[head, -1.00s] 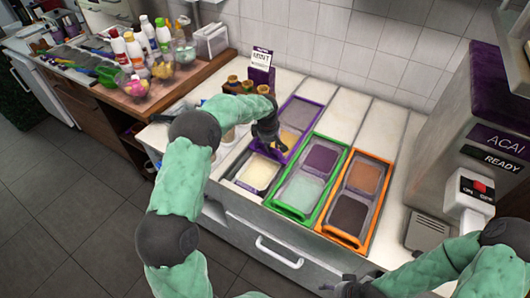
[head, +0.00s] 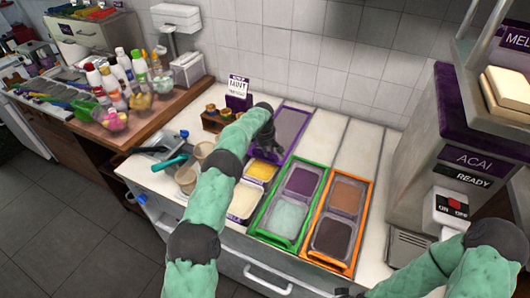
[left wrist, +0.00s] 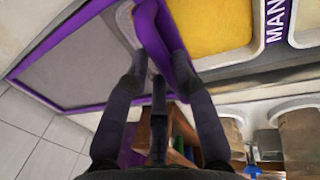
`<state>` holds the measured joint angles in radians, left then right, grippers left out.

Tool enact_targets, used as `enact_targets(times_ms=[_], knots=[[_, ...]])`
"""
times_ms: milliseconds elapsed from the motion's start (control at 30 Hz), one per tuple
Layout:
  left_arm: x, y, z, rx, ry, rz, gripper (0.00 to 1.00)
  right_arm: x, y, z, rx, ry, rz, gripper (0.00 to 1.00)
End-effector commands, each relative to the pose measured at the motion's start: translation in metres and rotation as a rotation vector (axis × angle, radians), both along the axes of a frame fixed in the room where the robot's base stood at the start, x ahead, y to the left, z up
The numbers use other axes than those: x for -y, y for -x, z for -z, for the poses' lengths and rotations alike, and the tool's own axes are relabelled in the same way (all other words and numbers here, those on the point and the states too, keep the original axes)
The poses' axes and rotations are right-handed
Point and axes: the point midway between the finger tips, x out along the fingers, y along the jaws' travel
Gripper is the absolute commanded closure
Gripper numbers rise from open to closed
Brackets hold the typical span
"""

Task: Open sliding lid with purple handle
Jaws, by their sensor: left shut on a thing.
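The sliding lid (head: 292,123) has a purple frame and a grey panel. It lies toward the back of the counter, with the cream tub (head: 244,200) and yellow tub (head: 262,170) uncovered in front of it. My left gripper (head: 264,148) is at the lid's front left edge. In the left wrist view, the gripper (left wrist: 160,62) is shut on the purple handle (left wrist: 152,25), its fingers on either side. My arm hides part of the tubs. Only a dark bit of my right gripper (head: 346,293) shows at the bottom edge.
A green-framed lid (head: 265,203) and an orange-framed lid (head: 317,226) lie to the right. Cups (head: 186,178) stand left of my left arm. The açai machine (head: 440,150) stands at right.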

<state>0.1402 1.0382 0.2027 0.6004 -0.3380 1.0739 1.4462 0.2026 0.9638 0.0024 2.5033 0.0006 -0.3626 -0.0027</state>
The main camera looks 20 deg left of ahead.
Motion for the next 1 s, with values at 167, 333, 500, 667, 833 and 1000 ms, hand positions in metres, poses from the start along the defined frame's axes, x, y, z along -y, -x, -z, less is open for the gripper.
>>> enact_targets(times_ms=[167, 333, 500, 667, 833, 1000], knots=[[0.001, -0.009, 0.0, 0.0, 0.0, 0.0, 1.0, 0.0, 0.0, -0.004, 0.0, 0.0, 0.0, 0.33], [0.002, -0.014, 0.0, 0.001, 0.001, 0.0, 1.0, 0.0, 0.0, -0.006, 0.0, 0.0, 0.0, 0.33], [0.001, -0.016, 0.0, 0.0, 0.0, 0.0, 1.0, 0.0, 0.0, -0.006, 0.0, 0.0, 0.0, 0.33], [0.001, -0.016, 0.0, 0.0, 0.0, 0.0, 1.0, 0.0, 0.0, -0.006, 0.0, 0.0, 0.0, 0.33], [0.001, -0.016, 0.0, 0.0, 0.0, 0.0, 1.0, 0.0, 0.0, -0.006, 0.0, 0.0, 0.0, 0.33], [0.001, -0.016, 0.0, 0.0, 0.0, 0.0, 0.5, 0.0, 0.0, -0.006, 0.0, 0.0, 0.0, 0.33]])
